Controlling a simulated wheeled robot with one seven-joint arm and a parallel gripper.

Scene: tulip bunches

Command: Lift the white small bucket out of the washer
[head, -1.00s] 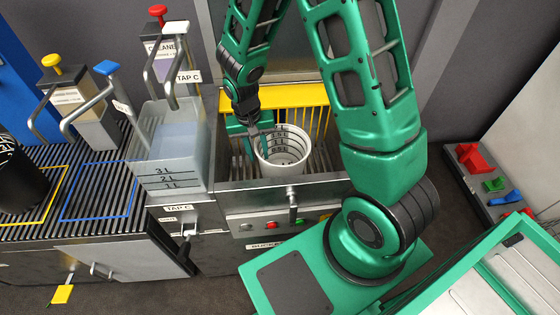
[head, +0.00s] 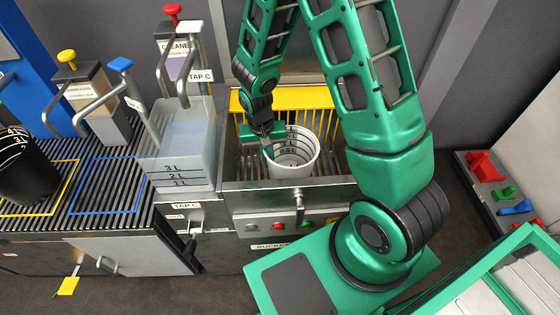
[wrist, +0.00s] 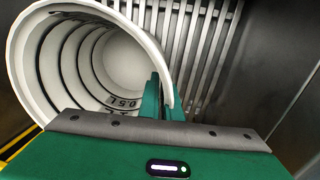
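The white small bucket (head: 291,168) stands upright in the open washer (head: 325,186), with dark ring marks inside it. In the wrist view the bucket (wrist: 33,75) shows its open mouth and a 0.5 L mark. My gripper (head: 270,147) is at the bucket's left rim. In the wrist view my gripper (wrist: 163,95) has one finger inside the wall and one outside, close together with the rim between them, so it looks shut on the rim. The bucket's base is hidden by the washer's front wall.
A yellow grating (head: 285,98) stands behind the bucket. A translucent tank (head: 180,150) with taps stands close on the left. A black bucket (head: 28,175) sits on the slatted counter at far left.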

